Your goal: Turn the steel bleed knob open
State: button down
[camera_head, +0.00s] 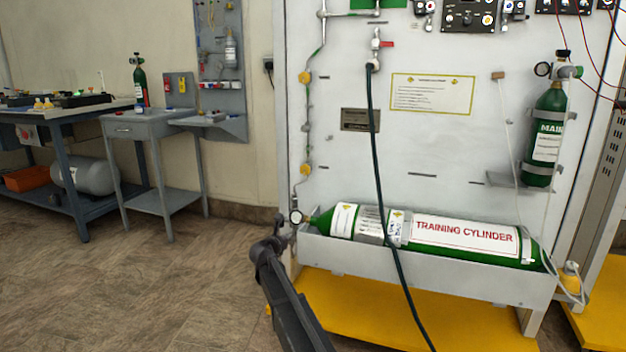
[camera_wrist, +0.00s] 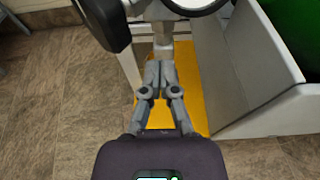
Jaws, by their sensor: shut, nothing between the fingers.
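The green training cylinder (camera_head: 470,236) lies on its side in a grey trough (camera_head: 420,275), its valve end to the left. A round gauge (camera_head: 296,217) sits at that end. In the wrist view, a dark-rimmed round part (camera_wrist: 190,5) is cut off by the top edge. A small pale metal piece (camera_wrist: 163,42) below it may be the steel bleed knob; I cannot tell for sure. My gripper (camera_head: 279,224) is just left of the gauge. In the wrist view my gripper (camera_wrist: 158,68) is shut and empty, its tips close below the metal piece; contact is unclear.
A dark hose (camera_head: 378,170) hangs in front of the white panel (camera_head: 340,160) and over the cylinder. A yellow base (camera_head: 370,315) lies under the trough. A black rounded part (camera_wrist: 103,20) is near the fingers at upper left. The floor (camera_head: 150,290) at left is clear.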

jog(key=shift+a, duration=0.35)
dwell(0.5)
jog(key=shift+w+a+r+p, duration=0.1)
jog(key=shift+w+r+p, duration=0.05)
jog(key=shift+r+p, duration=0.15)
dwell(0.5)
jog(key=s+a, duration=0.2)
jog(key=s, duration=0.3)
jog(key=shift+s, duration=0.35)
jog(key=shift+s+d, duration=0.1)
dwell(0.4)
jog(key=shift+s+d+f, duration=0.1)
jog(key=shift+s+d, duration=0.7)
jog(key=shift+d, duration=0.1)
jog(key=shift+w, duration=0.2)
jog(key=w+d, duration=0.2)
jog(key=w, duration=0.4)
jog(key=shift+d, duration=0.15)
dwell(0.3)
